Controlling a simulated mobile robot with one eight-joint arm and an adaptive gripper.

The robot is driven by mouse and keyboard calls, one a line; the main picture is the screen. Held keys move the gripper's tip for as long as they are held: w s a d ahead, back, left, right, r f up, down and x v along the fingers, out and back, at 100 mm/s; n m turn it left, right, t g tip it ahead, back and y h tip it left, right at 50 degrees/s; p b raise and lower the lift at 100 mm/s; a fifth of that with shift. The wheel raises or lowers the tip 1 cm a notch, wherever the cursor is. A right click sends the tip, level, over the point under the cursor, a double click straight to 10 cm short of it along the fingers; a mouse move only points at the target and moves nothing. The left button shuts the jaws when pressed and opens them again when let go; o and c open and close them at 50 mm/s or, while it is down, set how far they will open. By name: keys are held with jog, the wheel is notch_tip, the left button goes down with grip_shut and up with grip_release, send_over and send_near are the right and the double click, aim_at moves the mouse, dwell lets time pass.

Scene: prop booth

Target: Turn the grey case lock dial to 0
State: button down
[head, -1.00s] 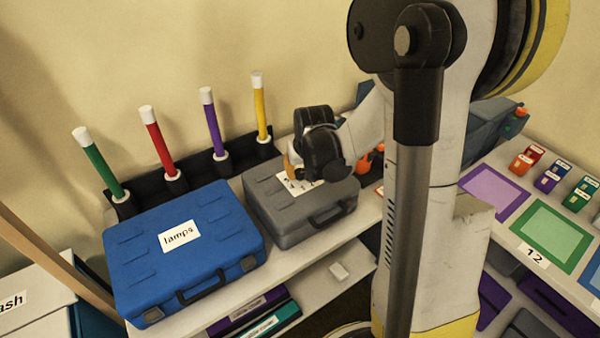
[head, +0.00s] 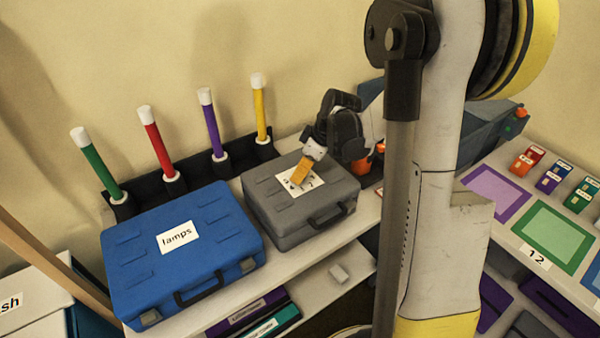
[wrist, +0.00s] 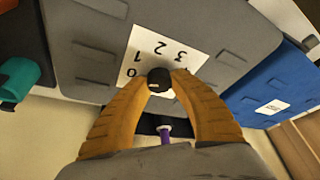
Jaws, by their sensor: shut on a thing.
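The grey case (head: 275,222) lies flat on the shelf with its handle toward the front. On its lid is a white number plate (head: 312,185), also in the wrist view (wrist: 190,45), where 0, 1, 2 and 3 show; the rest is hidden. The black lock dial (wrist: 160,82) stands on this plate, with a small pale mark on its left side there. I cannot tell which number the mark meets. My gripper (wrist: 160,76) is shut on the dial, one orange finger on each side. In the head view my gripper (head: 299,180) is tilted over the plate and hides the dial.
A blue case (head: 190,265) labelled "lamps" stands close to the left of the grey case. Several coloured tubes (head: 212,130) stand upright in a black rack behind. A dark grey-blue object (head: 480,130) and orange items (head: 362,165) are to the right.

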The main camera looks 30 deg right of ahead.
jog(key=shift+n+y, duration=0.3)
jog(key=shift+n, duration=0.7)
jog(key=shift+g, duration=0.3)
jog(key=c, duration=1.1)
grip_release()
jog(key=v, duration=1.2)
jog(key=shift+a, duration=0.1)
